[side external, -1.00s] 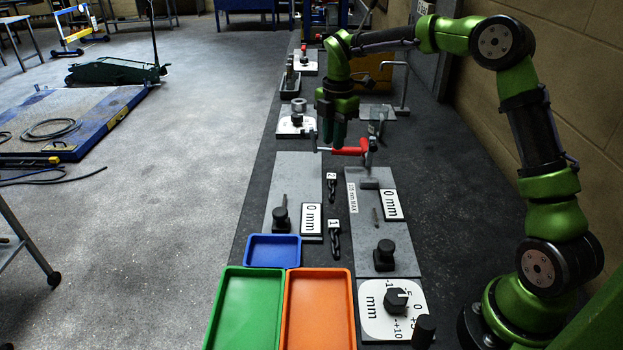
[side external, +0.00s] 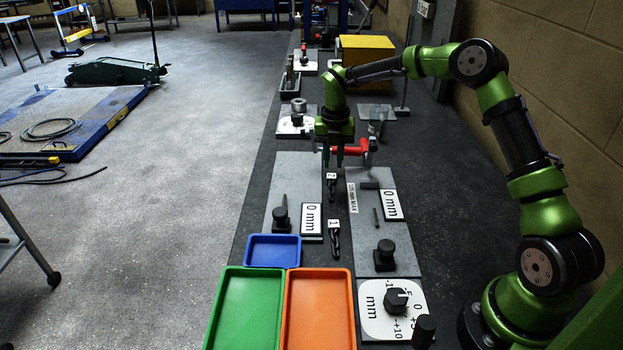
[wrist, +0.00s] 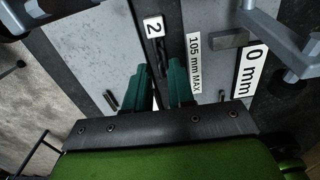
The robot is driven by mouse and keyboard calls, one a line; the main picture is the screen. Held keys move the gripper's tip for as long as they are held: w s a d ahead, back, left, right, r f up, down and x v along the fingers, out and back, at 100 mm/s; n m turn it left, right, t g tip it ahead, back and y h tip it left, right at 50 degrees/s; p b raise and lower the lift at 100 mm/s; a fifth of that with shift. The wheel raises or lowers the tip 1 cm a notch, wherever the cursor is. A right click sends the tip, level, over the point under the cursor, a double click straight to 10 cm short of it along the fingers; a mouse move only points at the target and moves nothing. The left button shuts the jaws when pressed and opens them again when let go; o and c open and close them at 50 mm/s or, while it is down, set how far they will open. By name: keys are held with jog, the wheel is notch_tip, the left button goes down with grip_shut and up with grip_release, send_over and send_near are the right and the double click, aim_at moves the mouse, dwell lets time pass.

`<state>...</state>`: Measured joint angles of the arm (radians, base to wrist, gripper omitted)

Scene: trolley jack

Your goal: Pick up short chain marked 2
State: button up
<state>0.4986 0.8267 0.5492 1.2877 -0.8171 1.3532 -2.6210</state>
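The short chain marked 2 (side external: 331,191) is dark and lies lengthwise on the dark bench strip between two grey plates, with its white tag "2" (side external: 331,176) at its far end. My gripper (side external: 332,164) is open above the bench, just beyond the tag. In the wrist view my green fingers (wrist: 160,78) are apart, with a dark gap between them. The tag shows ahead of them (wrist: 154,27), and part of the chain (wrist: 160,57) shows near the fingertips. No contact is visible.
The similar chain marked 1 (side external: 335,238) lies nearer the camera. Grey plates with 0 mm labels flank the strip: left (side external: 279,172), right (side external: 391,262). A red-handled tool (side external: 362,148) stands close beside my gripper. Blue (side external: 272,237), green (side external: 223,312) and orange (side external: 291,312) trays sit in front.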

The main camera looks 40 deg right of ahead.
aim_at(331, 185)
jog(key=shift+a+f, duration=0.15)
jog(key=shift+f, duration=3.35)
grip_shut()
